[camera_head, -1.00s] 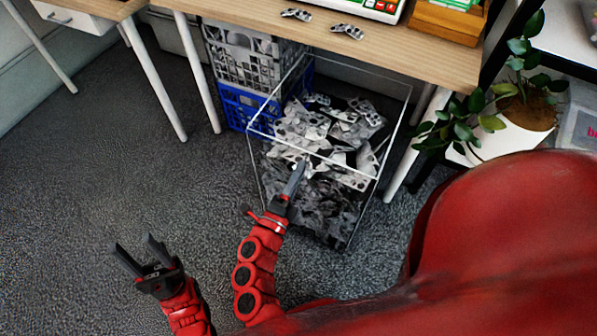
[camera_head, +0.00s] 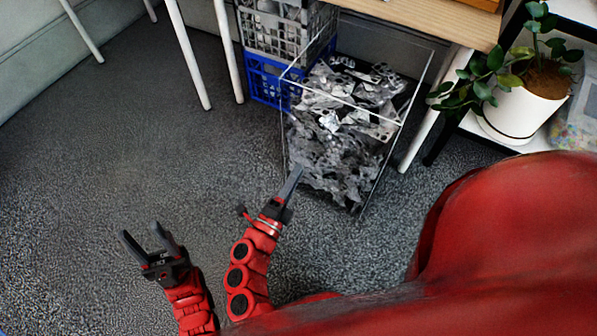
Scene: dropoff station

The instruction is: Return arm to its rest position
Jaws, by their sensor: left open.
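My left gripper (camera_head: 148,232) is above the carpet at the lower left. Its two dark fingers are spread and nothing is between them. My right gripper (camera_head: 292,180) is at the near left edge of a clear bin (camera_head: 363,205). Its dark fingers are seen edge-on, so the gap between them is hidden. No object shows at its tip. I cannot tell whether it touches the bin wall. The red arms behind both grippers are mine.
The clear bin holds many grey and white pieces (camera_head: 345,130). A grey crate on a blue crate (camera_head: 268,85) stands behind it, under a wooden table (camera_head: 420,20). A potted plant (camera_head: 517,112) stands on a shelf at the right. The carpet (camera_head: 110,150) at left is open.

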